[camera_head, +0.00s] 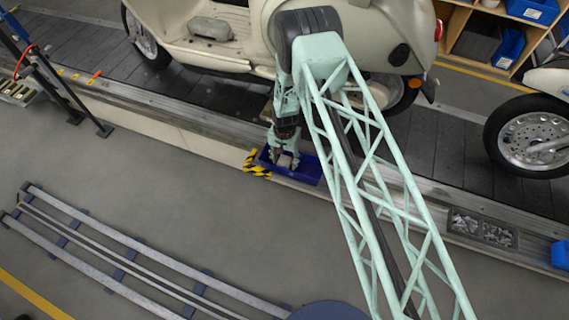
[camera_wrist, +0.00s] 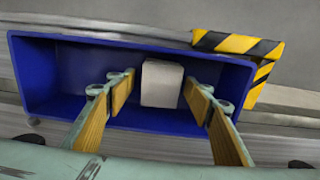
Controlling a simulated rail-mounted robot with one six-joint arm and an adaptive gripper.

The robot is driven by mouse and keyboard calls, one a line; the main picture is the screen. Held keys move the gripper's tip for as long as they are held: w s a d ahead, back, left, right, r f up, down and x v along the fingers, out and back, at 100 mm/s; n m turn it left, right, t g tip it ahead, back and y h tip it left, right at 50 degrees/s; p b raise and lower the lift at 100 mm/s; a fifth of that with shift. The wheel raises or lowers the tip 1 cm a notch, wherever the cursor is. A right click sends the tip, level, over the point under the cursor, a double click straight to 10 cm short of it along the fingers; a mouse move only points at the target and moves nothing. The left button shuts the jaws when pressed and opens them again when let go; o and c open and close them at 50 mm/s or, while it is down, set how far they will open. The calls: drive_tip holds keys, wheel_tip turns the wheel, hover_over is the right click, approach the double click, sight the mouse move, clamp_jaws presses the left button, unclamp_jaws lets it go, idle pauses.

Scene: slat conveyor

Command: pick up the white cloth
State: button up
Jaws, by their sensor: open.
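The white cloth (camera_wrist: 162,83) looks like a small pale folded block in the wrist view. It lies inside a blue bin (camera_wrist: 28,75). In the head view the cloth (camera_head: 284,160) shows small below my gripper, partly hidden by the fingers. My gripper (camera_wrist: 160,92) is open, with its wood-coloured finger pads on the left and right of the cloth and a gap on each side. In the head view my gripper (camera_head: 285,155) reaches down into the blue bin (camera_head: 309,172). I cannot tell how far the fingertips are above the bin floor.
A yellow-black striped corner (camera_wrist: 236,45) borders the bin. The slat conveyor (camera_head: 215,88) runs behind it, carrying a cream scooter (camera_head: 190,55). A second scooter wheel (camera_head: 527,135) stands at right. Curved floor rails (camera_head: 130,255) lie in front.

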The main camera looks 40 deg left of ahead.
sight(284, 161)
drive_tip(key=c, duration=0.9)
drive_tip(key=shift+r, duration=0.15)
drive_tip(key=shift+r+p, duration=0.65)
drive_tip(key=shift+r, duration=4.2)
